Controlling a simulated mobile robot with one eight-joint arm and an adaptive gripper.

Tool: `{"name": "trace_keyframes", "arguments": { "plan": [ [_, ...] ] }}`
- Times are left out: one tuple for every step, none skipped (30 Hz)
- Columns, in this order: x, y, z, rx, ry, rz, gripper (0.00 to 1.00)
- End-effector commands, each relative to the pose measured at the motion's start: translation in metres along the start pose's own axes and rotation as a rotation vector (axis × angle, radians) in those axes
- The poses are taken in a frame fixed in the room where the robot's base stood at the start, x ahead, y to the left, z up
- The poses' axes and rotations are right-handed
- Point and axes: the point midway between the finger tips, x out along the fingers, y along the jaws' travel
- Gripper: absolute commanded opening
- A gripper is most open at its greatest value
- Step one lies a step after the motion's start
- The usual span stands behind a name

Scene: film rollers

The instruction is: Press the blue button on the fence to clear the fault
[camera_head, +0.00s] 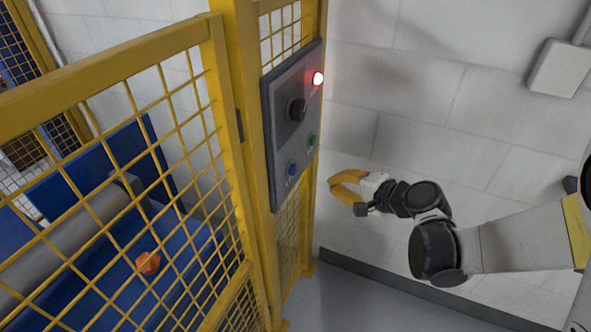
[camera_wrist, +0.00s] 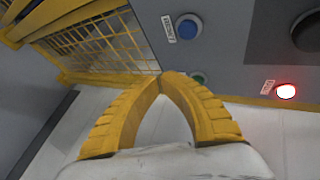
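The blue button (camera_head: 292,168) sits low on the grey control panel (camera_head: 282,140) fixed to the yellow fence. In the wrist view, the blue button (camera_wrist: 188,27) is above my fingertips, beside a small white label. My gripper (camera_head: 332,184) is to the right of the panel in the head view, with its yellow fingers pointing towards it. In the wrist view, the fingertips of my gripper (camera_wrist: 170,75) meet with nothing between them. They look apart from the blue button. A red fault light (camera_head: 318,78) glows at the panel's top; it also shows in the wrist view (camera_wrist: 286,91).
A green button (camera_head: 311,141) is near the blue one, and in the wrist view (camera_wrist: 198,78) it lies close by my fingertips. A black knob (camera_head: 297,109) is above. Behind the fence mesh are a grey roller (camera_head: 70,235) and an orange object (camera_head: 148,263). A white wall stands behind my arm.

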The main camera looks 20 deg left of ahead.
Motion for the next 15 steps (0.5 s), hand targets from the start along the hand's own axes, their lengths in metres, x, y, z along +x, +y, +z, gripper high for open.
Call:
{"name": "trace_keyframes", "arguments": {
  "plan": [
    [0.005,-0.003,0.003,-0.001,-0.003,0.000,0.00],
    [0.008,-0.005,0.005,-0.001,-0.004,0.000,0.00],
    [0.012,-0.007,0.008,-0.001,-0.003,-0.001,0.00],
    [0.016,-0.009,0.010,-0.002,-0.003,-0.001,0.00],
    [0.020,-0.011,0.012,-0.002,-0.004,0.000,0.00],
    [0.024,-0.014,0.014,-0.001,-0.003,0.000,0.00],
    [0.028,-0.016,0.016,-0.001,-0.003,0.000,0.00],
    [0.031,-0.018,0.018,-0.002,-0.003,0.000,0.00],
    [0.035,-0.020,0.020,-0.001,-0.004,0.000,0.00],
    [0.038,-0.022,0.022,-0.001,-0.003,0.000,0.00],
    [0.042,-0.023,0.024,-0.002,-0.002,0.000,0.00],
    [0.046,-0.025,0.025,-0.002,-0.002,0.000,0.00],
    [0.048,-0.026,0.026,-0.001,-0.002,0.000,0.00],
    [0.051,-0.027,0.028,0.000,-0.002,0.000,0.00],
    [0.053,-0.028,0.029,0.000,-0.002,0.000,0.00]
  ]
}}
